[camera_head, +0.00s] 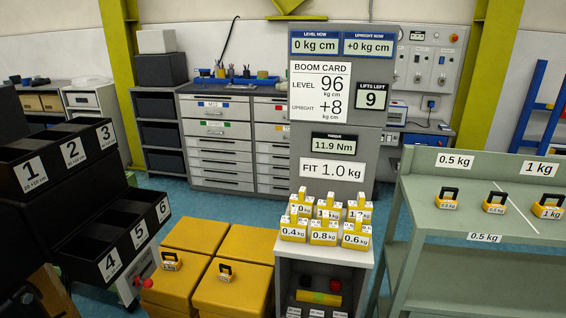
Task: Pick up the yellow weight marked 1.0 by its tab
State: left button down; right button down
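Several yellow weights with upright tabs stand in two rows on a small white-topped stand (334,254). The front row reads 0.4 kg (293,234), 0.8 kg (324,238) and 0.6 kg (356,241). Behind them is a back row whose labels are partly covered by the front tabs. The back-left weight (301,208) shows a label ending in ".0", which fits 1.0, but its first digit is hard to read. The other back labels are not clear. Neither of my grippers is in view, and nothing is seen touching the weights.
A grey panel behind the stand carries a "FIT 1.0 kg" sign (334,170). A green shelf unit (467,217) at right holds black-handled weights. Yellow boxes (231,289) stand left of the stand. Black numbered bins (130,249) are at far left.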

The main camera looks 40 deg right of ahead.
aim_at(305, 204)
jog(key=z, duration=1.6)
jog(key=i+l+u, duration=0.25)
jog(key=l, duration=0.3)
jog(key=i+l+u, duration=0.15)
jog(key=k+l, duration=0.05)
jog(key=l, duration=0.05)
